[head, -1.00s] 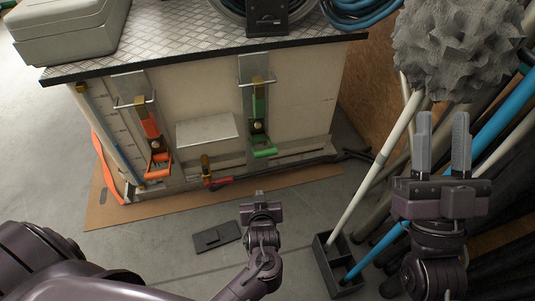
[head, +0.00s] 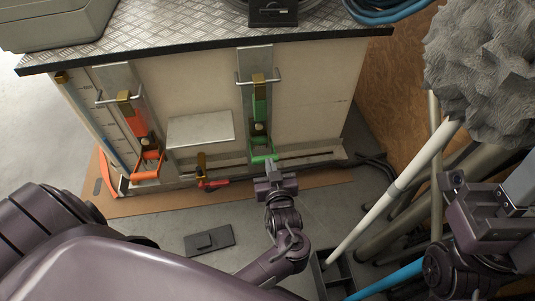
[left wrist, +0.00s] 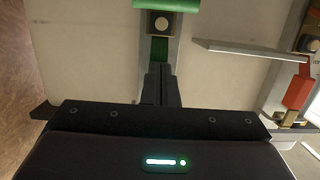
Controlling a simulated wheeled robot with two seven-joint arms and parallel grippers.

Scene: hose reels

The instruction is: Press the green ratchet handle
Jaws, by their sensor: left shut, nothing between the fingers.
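The green ratchet handle (head: 260,105) is upright on the front of the cabinet. Its green grip bar (head: 264,158) sticks out at its lower end. In the left wrist view the green grip bar (left wrist: 166,4) crosses the top edge. My left gripper (head: 270,168) is just below and in front of the grip bar, shut and empty. In the left wrist view its closed fingers (left wrist: 160,82) point at the lower part of the green handle; I cannot tell whether they touch it. My right gripper (head: 492,208) is at the right, its fingers not clearly shown.
An orange ratchet handle (head: 138,122) is left of a metal shelf (head: 200,128) on the cabinet. A small red-handled lever (head: 214,184) sits low between them. A dark flat block (head: 209,240) lies on the floor. Poles and a grey spiky mass (head: 485,65) crowd the right side.

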